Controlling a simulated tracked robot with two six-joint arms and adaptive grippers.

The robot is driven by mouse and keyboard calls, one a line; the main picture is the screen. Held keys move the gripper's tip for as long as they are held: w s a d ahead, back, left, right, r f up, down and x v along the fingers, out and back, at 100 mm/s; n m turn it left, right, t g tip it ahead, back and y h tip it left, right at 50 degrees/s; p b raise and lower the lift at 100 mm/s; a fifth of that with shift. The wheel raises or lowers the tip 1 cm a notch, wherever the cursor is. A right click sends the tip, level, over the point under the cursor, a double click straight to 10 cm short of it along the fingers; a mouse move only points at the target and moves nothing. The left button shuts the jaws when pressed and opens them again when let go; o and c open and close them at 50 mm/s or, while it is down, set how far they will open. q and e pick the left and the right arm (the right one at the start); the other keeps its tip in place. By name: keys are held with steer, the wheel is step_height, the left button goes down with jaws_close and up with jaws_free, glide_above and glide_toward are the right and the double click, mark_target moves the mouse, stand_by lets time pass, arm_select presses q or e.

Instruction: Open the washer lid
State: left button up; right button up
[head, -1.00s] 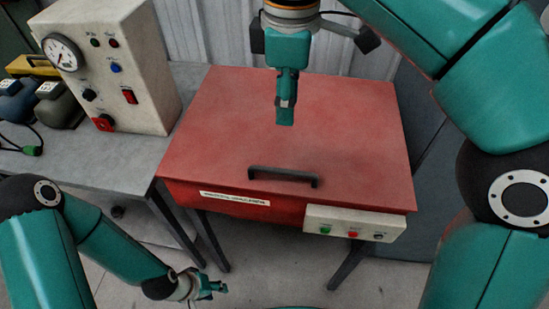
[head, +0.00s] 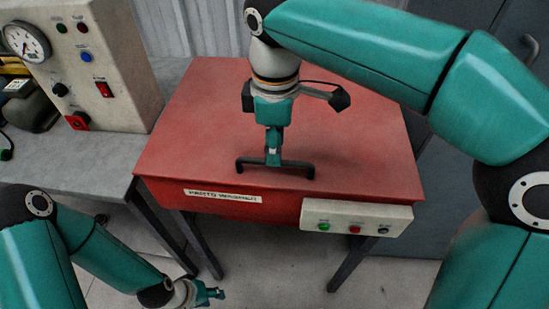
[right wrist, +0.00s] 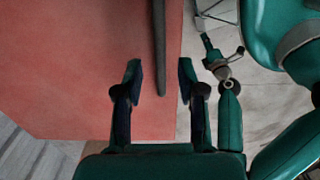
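The washer has a flat red lid (head: 350,135), which lies closed on the red body (head: 285,210). A dark bar handle (head: 298,164) stands up near the lid's front edge. My right gripper (head: 273,158) points down at the middle of the handle and partly hides it. In the right wrist view my right gripper (right wrist: 160,78) is open, with one finger on each side of the handle (right wrist: 160,45); gaps show on both sides. My left gripper (head: 212,294) hangs low at the front left, away from the washer; its fingers are too small to judge.
A control panel (head: 355,218) with buttons is on the washer's front right. A beige gauge box (head: 120,70) stands on the grey table (head: 95,165) at the left. A corrugated wall (head: 210,30) is behind the washer. Floor is free in front.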

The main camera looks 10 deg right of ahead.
steer(key=shift+f, duration=1.55)
jaws_close()
